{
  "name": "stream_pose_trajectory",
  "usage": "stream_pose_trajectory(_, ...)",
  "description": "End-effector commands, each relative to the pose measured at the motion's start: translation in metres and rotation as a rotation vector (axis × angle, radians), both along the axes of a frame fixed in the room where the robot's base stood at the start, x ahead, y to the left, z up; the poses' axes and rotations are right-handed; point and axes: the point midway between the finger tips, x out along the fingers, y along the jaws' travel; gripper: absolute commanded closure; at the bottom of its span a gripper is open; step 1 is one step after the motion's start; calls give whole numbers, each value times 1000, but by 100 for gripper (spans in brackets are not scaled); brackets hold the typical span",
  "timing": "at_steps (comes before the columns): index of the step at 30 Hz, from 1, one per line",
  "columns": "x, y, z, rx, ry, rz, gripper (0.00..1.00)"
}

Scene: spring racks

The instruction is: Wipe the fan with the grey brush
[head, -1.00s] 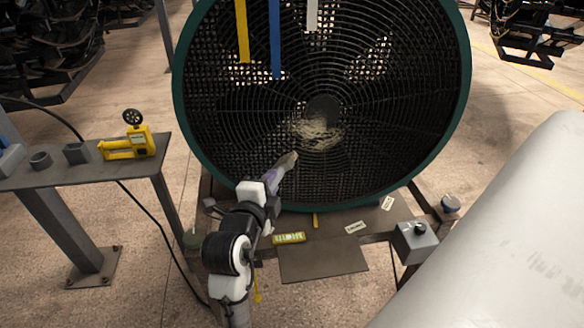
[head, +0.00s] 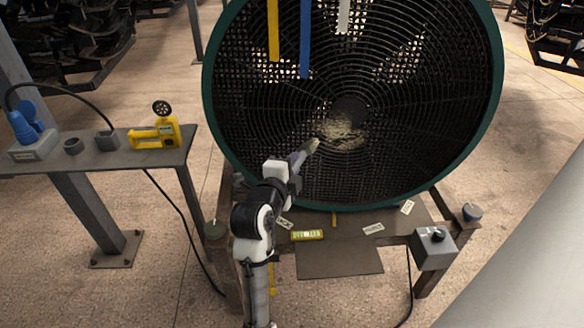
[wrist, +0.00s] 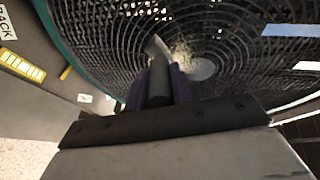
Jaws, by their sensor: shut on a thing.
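The large round fan (head: 285,170) has a dark wire grille and a green rim, and stands in front of me. A pale dusty patch (head: 343,133) shows on the grille just below the hub, and also in the wrist view (wrist: 181,52). My gripper (head: 294,162) is shut on the brush (head: 311,146), whose pale head points up at the grille near the patch. In the wrist view the brush (wrist: 158,80) stands between the purple fingers (wrist: 157,88). I cannot tell whether its tip touches the grille.
Yellow, blue (head: 305,40) and white strips hang before the fan's upper part. A side table (head: 100,160) at left holds a yellow tool (head: 156,135) and a blue device (head: 30,135). A grey control box (head: 433,248) sits at lower right. A large pale cylinder (head: 530,250) fills the right corner.

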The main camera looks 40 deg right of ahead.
Motion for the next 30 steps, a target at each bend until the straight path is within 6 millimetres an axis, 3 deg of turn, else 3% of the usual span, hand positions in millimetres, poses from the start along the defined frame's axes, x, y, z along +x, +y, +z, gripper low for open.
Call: stream_pose_trajectory(30,9,-7,0,-1,-1,0,99)
